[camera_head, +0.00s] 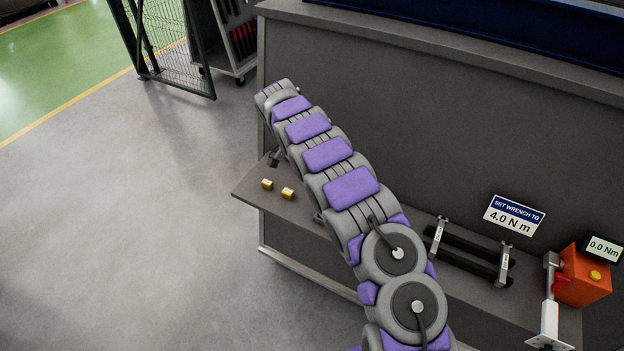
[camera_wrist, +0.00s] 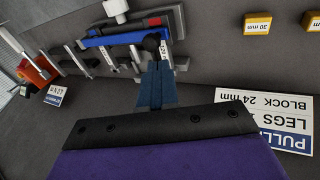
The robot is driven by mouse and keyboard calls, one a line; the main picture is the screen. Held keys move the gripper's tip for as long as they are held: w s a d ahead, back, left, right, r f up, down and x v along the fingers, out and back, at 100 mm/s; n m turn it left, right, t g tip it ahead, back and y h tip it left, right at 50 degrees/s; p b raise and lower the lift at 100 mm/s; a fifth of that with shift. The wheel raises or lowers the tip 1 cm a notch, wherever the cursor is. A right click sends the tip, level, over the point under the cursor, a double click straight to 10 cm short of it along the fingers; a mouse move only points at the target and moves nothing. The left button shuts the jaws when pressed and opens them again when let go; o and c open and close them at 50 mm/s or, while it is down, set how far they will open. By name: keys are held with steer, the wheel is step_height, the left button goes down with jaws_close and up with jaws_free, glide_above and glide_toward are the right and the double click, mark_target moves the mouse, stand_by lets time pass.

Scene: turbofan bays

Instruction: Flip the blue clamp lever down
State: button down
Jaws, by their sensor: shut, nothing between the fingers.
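In the wrist view a blue bar (camera_wrist: 115,39), which looks like the clamp lever, lies across a dark frame at the upper left of my gripper. Red and pale parts sit close by it, and a white knob (camera_wrist: 115,7) stands above. My gripper (camera_wrist: 152,45) is shut and empty, with its dark tip close to the right end of the blue bar. I cannot tell whether they touch. In the head view my arm hides the clamp and most of the gripper.
Two yellow blocks (camera_head: 277,189) lie on the shelf (camera_head: 250,189); one (camera_wrist: 257,24) reads 20 mm. A sign (camera_wrist: 265,120) stands at right in the wrist view. A rack (camera_head: 465,252), a "4.0 N m" sign (camera_head: 513,216) and an orange box (camera_head: 583,277) are right of my arm.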

steer(key=a+r, duration=0.1)
steer(key=w+a+r+p, duration=0.1)
steer(key=w+a+r, duration=0.1)
steer(key=shift+a+r+p, duration=0.3)
steer(key=shift+r+p, duration=0.05)
stand_by(0.3)
